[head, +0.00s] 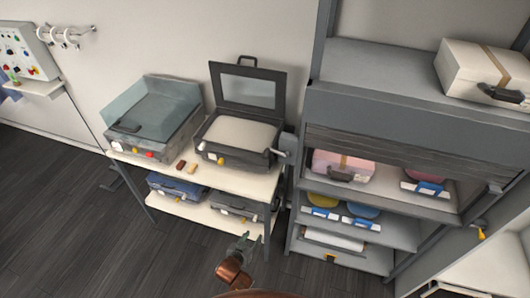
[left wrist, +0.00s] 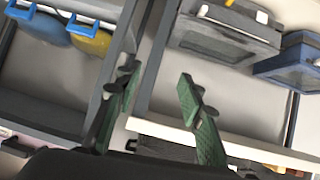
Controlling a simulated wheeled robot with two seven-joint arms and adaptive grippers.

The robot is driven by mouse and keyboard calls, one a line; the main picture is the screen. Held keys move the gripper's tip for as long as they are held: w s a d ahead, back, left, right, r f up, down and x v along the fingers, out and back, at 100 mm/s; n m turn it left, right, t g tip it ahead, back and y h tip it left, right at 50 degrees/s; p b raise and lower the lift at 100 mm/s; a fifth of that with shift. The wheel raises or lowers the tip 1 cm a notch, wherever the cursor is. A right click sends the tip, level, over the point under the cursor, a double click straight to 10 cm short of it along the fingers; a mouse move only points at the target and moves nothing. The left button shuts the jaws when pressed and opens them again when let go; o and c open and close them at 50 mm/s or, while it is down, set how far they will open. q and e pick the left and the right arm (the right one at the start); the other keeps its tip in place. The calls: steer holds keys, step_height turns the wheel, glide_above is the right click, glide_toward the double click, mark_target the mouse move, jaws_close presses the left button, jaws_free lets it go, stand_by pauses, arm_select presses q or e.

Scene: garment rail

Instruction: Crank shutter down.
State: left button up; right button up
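A grey cabinet (head: 315,205) stands at the right. Its slatted grey shutter (head: 400,148) covers only the top of the upper opening, with the shelf contents showing below it. A small grey box with a pale handle (head: 286,148), which looks like the crank, sits on the cabinet's left side; its exact shape is too small to tell. My left gripper (head: 246,243) is low in front of the bench, below the crank. In the left wrist view its green fingers (left wrist: 158,75) are spread apart with nothing between them. My right gripper is not in view.
A white two-level bench (head: 240,178) left of the cabinet holds a blue-lidded machine (head: 150,120) and an open-lidded case (head: 240,135). Cases stand on its lower shelf. A cream case (head: 485,75) sits on the cabinet. The dark floor (head: 80,230) at left is clear.

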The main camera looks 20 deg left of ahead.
arm_select(q)
steer(key=w+d+r+t+p, duration=0.1)
steer(key=w+r+t, duration=0.15)
steer(key=r, duration=0.75)
steer(key=w+d+r+t+p, duration=0.1)
steer(key=w+r, duration=0.3)
steer(key=r, duration=0.6)
steer(key=n+t+p, duration=0.1)
steer(key=n+t, duration=0.1)
steer(key=t, duration=0.1)
glide_toward(264, 158)
steer(key=w+f, duration=0.1)
steer(key=w, duration=0.3)
steer(key=shift+w+d+r, duration=0.15)
steer(key=shift+w+r, duration=0.25)
steer(key=w+p, duration=0.1)
steer(key=w, duration=0.4)
steer(key=shift+w+d, duration=0.1)
steer(key=shift+d, duration=0.05)
steer(key=shift+w+f, duration=0.1)
steer(key=shift+w, duration=0.55)
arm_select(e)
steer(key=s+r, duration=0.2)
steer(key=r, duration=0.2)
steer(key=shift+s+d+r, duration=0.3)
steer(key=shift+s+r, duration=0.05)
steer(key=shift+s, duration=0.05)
arm_select(q)
steer(key=shift+c, duration=0.4)
